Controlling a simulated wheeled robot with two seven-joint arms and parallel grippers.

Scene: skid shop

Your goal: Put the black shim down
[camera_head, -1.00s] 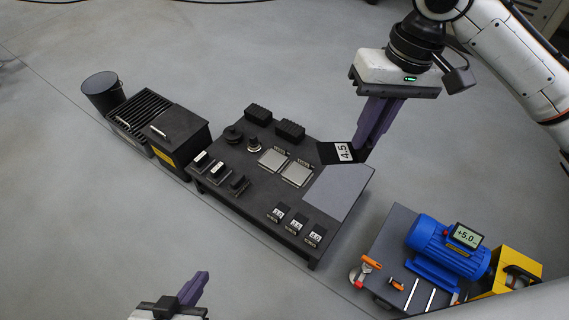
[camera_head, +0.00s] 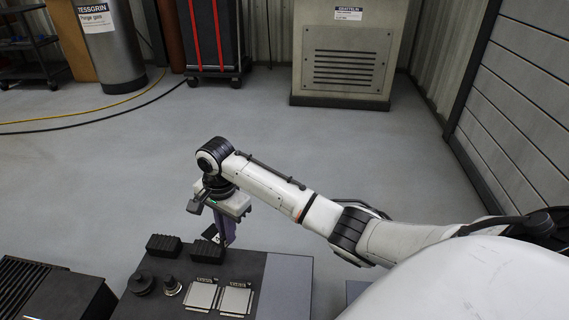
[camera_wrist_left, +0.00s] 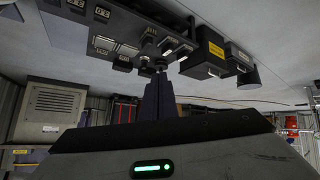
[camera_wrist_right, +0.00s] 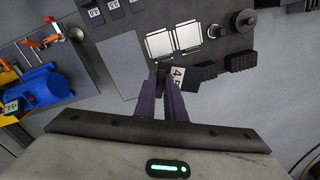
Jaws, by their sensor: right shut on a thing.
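My right gripper (camera_head: 226,240) is shut on the black shim, which has a white label. In the right wrist view the shim (camera_wrist_right: 178,77) sticks out from the fingertips, its label partly readable as 4.5. It appears over the back edge of the black table (camera_head: 262,262), close to a black ribbed block (camera_head: 212,234); I cannot tell whether it touches anything. My left gripper (camera_wrist_left: 158,98) shows only in the left wrist view, with its fingers together and nothing visible between them.
Two silver plates (camera_wrist_right: 172,41) and a bare grey pad (camera_wrist_right: 119,62) lie on the table. Several labelled black shims (camera_wrist_right: 114,8) sit along its far side in the right wrist view. A blue motor (camera_wrist_right: 42,88) stands on a separate bench. Open floor (camera_head: 120,180) lies behind the table.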

